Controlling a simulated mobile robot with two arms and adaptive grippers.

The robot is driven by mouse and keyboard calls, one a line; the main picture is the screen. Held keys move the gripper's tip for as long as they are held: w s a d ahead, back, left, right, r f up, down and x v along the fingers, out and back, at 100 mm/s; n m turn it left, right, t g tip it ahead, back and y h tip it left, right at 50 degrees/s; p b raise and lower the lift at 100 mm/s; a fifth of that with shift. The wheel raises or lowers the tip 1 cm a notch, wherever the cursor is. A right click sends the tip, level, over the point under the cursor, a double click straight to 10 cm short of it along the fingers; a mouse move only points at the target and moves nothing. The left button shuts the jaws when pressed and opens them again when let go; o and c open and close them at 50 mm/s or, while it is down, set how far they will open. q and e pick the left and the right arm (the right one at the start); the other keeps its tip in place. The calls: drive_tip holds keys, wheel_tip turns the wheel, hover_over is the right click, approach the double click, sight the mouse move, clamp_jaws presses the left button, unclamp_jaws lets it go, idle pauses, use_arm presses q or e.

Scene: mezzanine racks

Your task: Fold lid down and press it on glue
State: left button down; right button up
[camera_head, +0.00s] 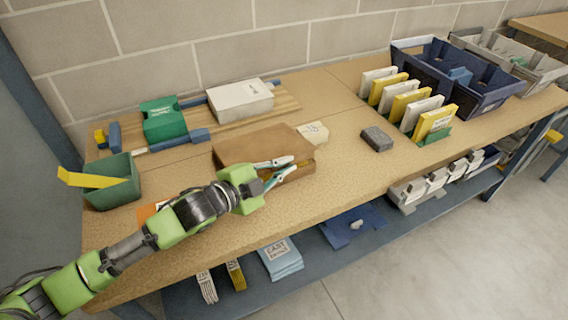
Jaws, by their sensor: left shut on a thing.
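A flat brown box (250,144) lies near the middle of the bench, with its lid (262,138) over the top. My left gripper (291,166) is at the box's front right edge, its pale fingers shut on the lid's edge. The gripper and arm cover part of the box's front side. No glue can be made out. My right gripper is not in view.
A green bin (112,182) stands left, a green box (163,120) and a white box (240,99) behind. A dark grey block (377,139), a rack of white and yellow packs (411,105) and blue crates (455,83) are right. The bench (345,165) is clear at the front right.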

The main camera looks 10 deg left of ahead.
use_arm(q)
drive_tip(key=shift+f, duration=0.25)
drive_tip(key=c, duration=2.6)
unclamp_jaws()
drive_tip(key=shift+w, duration=0.1)
drive_tip(key=shift+v, duration=6)
